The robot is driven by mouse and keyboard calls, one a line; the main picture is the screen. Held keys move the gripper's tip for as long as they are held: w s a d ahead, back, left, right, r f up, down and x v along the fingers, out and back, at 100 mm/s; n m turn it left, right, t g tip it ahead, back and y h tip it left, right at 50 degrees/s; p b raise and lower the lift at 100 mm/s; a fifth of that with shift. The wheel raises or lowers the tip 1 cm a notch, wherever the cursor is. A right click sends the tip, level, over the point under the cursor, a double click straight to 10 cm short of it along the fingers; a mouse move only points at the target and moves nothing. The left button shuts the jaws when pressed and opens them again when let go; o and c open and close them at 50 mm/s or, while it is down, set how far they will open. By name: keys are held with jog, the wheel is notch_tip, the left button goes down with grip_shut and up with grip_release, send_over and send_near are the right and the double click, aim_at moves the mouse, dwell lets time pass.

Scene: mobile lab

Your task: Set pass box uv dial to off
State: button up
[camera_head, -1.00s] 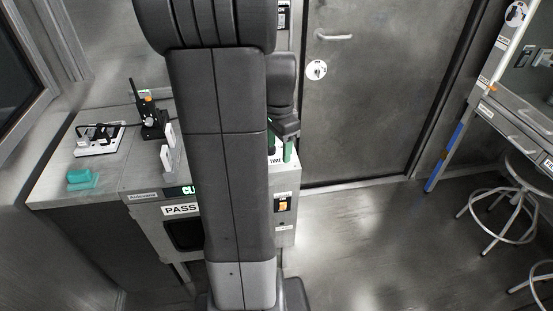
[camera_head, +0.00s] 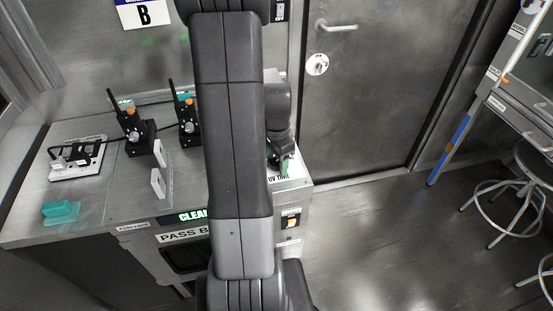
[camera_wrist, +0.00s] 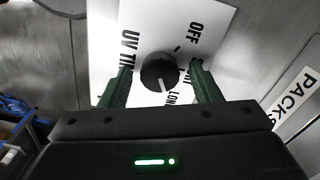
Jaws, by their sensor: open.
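The UV dial (camera_wrist: 160,74) is a black round knob with a white pointer line on a white label plate (camera_wrist: 219,22). The plate reads "UV TIM…", "OFF" and "LONG"; other lettering is partly hidden. The pointer line points toward my gripper, near "LONG" and away from "OFF". My gripper (camera_wrist: 160,82) is open, with one green finger on each side of the knob. I cannot tell whether the fingers touch it. In the head view my gripper (camera_head: 281,163) is above the pass box (camera_head: 128,213) at its right end, and my arm hides the dial.
Two black radios (camera_head: 131,124) (camera_head: 187,118), a power strip (camera_head: 77,158) and a teal block (camera_head: 61,211) are on the counter left of my arm. An orange switch (camera_head: 292,222) is on the box front. A closed door (camera_head: 375,85) stands behind; open floor lies right.

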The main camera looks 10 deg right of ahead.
jog(key=c, duration=1)
